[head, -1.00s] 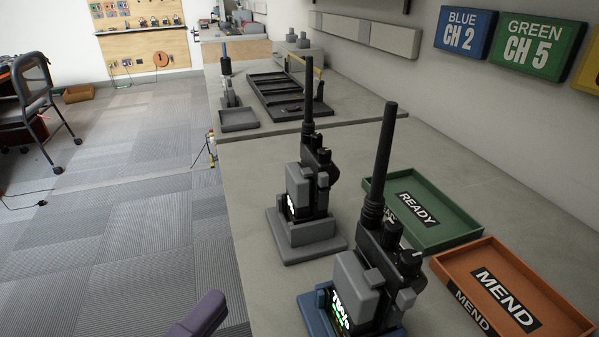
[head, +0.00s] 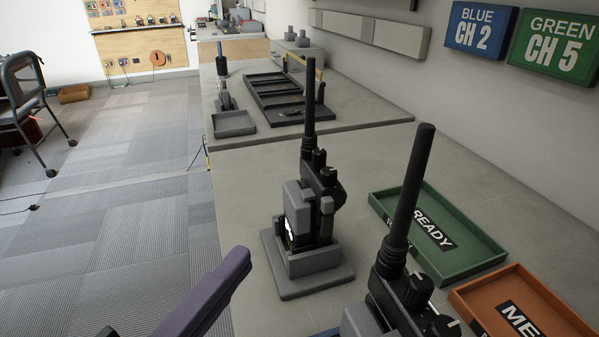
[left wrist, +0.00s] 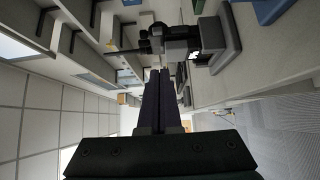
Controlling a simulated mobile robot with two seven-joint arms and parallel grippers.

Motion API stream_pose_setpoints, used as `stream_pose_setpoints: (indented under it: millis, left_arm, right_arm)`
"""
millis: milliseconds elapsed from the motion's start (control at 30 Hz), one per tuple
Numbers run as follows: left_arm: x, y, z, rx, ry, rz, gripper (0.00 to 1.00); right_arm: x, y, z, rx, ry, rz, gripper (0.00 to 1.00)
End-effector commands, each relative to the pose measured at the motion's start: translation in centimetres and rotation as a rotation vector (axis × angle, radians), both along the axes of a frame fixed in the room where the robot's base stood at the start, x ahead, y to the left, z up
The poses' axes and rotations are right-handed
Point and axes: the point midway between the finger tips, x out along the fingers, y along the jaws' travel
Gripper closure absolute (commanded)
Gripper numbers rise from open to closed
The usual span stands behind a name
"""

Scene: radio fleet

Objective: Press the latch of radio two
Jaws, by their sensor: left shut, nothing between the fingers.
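A black radio (head: 326,180) stands upright in a grey cradle (head: 307,281) in the middle of the bench. A nearer black radio (head: 404,287) is at the bottom, its lower part and blue cradle mostly cut off. No number shows on either, so I cannot tell which is radio two. My left gripper (head: 240,257), with purple fingers, is shut and empty, left of the grey cradle and apart from it in the picture. In the left wrist view its fingertips (left wrist: 160,72) point toward a radio (left wrist: 175,42) in a grey cradle. My right gripper is not in view.
A green READY tray (head: 475,262) and an orange MEND tray (head: 545,309) lie on the right. A dark sectioned rack (head: 262,98) and a small grey tray (head: 233,124) stand farther back. Open floor lies left of the bench.

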Motion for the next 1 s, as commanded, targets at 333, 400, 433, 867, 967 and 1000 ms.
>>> stream_pose_setpoints:
  millis: [333,400,433,867,967,1000]
  left_arm:
    - [5.6,-4.1,0.1,-0.004,0.001,0.000,1.00]
    - [5.8,-4.9,0.1,-0.003,0.000,0.000,1.00]
    - [5.9,-5.2,0.1,-0.003,0.000,0.000,1.00]
    - [6.3,-6.4,0.0,0.001,0.000,-0.001,1.00]
    - [6.3,-6.4,0.0,0.000,0.000,-0.001,1.00]
    - [6.3,-6.5,0.0,0.000,-0.001,-0.001,1.00]
  right_arm:
    - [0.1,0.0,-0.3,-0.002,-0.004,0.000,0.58]
    - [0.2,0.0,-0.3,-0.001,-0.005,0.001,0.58]
    - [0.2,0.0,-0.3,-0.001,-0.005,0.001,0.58]
    - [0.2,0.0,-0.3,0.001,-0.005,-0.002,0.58]
    - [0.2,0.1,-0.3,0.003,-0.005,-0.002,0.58]
    - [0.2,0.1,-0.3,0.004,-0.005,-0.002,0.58]
